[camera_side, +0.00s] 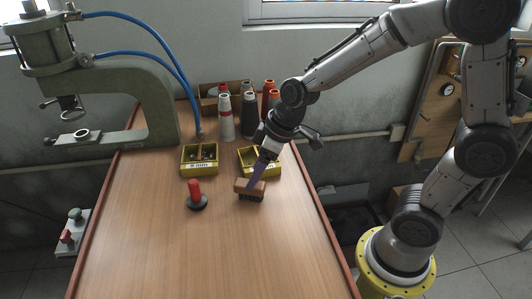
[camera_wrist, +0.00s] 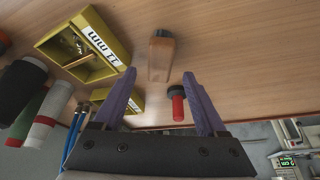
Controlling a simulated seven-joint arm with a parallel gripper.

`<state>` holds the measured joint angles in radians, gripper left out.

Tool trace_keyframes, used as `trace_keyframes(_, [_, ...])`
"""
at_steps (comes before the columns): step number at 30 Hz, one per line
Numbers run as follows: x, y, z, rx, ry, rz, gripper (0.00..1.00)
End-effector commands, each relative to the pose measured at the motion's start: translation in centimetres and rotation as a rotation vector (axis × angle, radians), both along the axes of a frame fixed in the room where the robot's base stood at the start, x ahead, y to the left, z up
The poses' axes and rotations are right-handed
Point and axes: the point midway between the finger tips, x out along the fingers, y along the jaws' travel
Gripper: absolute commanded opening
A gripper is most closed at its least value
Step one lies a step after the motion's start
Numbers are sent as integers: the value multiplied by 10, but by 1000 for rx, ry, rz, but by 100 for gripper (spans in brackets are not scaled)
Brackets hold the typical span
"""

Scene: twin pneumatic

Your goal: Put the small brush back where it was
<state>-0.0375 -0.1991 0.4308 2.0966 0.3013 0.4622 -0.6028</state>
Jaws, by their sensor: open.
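The small brush (camera_side: 249,196) has a brown wooden block and dark bristles. It stands bristles down on the wooden table, right of the red-handled tool, and also shows in the wrist view (camera_wrist: 161,52). My gripper (camera_side: 254,182) reaches down at a slant to the brush; in the side view a purple finger overlaps the block. In the wrist view my gripper (camera_wrist: 159,75) has its two purple fingers wide apart, with the brush in line with the gap, around the fingertips. I cannot tell whether they touch it. The brush's original place is not marked in view.
A red-handled tool with a black round base (camera_side: 196,197) stands left of the brush. Two yellow bins (camera_side: 199,173) (camera_side: 272,171) sit behind, with several thread cones (camera_side: 227,124) farther back. A green press (camera_side: 130,80) stands at left. The table's front is clear.

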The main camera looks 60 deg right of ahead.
Motion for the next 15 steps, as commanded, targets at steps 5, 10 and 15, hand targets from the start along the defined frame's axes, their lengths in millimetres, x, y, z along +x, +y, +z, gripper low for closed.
trace_keyframes(5, [-12,-6,35,1,-5,-3,75])
trace_keyframes(10, [-21,-9,57,1,-4,-2,75])
trace_keyframes(15, [-30,-11,69,1,-5,-12,75])
